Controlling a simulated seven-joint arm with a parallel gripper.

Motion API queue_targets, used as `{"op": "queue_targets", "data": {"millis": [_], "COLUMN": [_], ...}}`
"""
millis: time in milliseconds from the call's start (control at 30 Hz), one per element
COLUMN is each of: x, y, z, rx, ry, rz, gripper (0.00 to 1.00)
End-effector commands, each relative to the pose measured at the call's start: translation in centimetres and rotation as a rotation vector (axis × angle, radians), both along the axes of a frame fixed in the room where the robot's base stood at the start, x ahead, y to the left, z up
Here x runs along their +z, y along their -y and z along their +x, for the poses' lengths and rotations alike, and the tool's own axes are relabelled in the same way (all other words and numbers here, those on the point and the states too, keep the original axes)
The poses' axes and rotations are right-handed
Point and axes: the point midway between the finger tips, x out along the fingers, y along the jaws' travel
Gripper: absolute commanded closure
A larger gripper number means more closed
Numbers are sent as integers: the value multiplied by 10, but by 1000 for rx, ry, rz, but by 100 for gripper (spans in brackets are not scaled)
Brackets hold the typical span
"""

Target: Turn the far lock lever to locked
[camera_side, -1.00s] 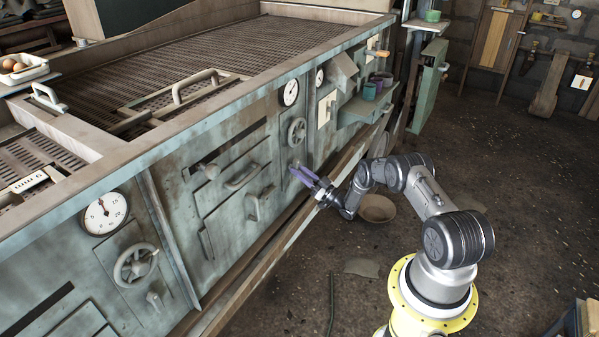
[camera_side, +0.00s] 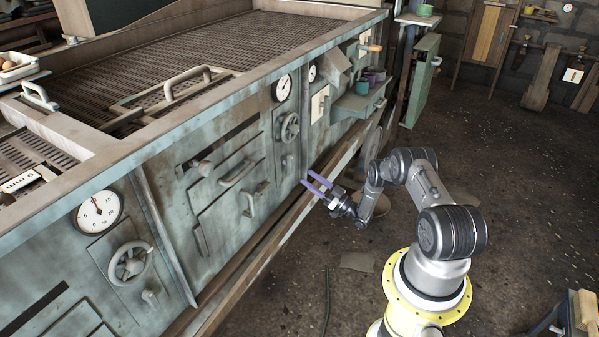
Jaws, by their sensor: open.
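The far handwheel (camera_side: 290,127) is on the machine's front panel. A small pale fitting (camera_side: 288,161) below it may be the far lock lever. It is too small to tell its shape or which way it points. My gripper (camera_side: 306,177), with two purple fingers, is open and empty. It is just right of and below that fitting in the picture, its fingertips pointing left toward the panel. I cannot tell the gap between them. A similar near lever (camera_side: 150,298) hangs below the near handwheel (camera_side: 130,262).
The machine's front carries door handles (camera_side: 250,203), a far dial (camera_side: 282,88) and a near dial (camera_side: 99,212). A ledge (camera_side: 272,240) runs along its lower front. A green shelf with cups (camera_side: 362,100) juts out at the far end. The floor (camera_side: 470,180) behind my arm is mostly clear.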

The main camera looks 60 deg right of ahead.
Motion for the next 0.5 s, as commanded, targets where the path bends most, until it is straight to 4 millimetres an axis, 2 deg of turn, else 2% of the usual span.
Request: {"op": "queue_targets", "data": {"millis": [33, 200, 500], "x": [-5, -15, -22], "y": [1, 1, 0], "z": [-11, -36, -53], "rx": [-3, -2, 1], "ry": [0, 1, 1], "rz": [2, 0, -1], "gripper": [45, 45, 45]}}
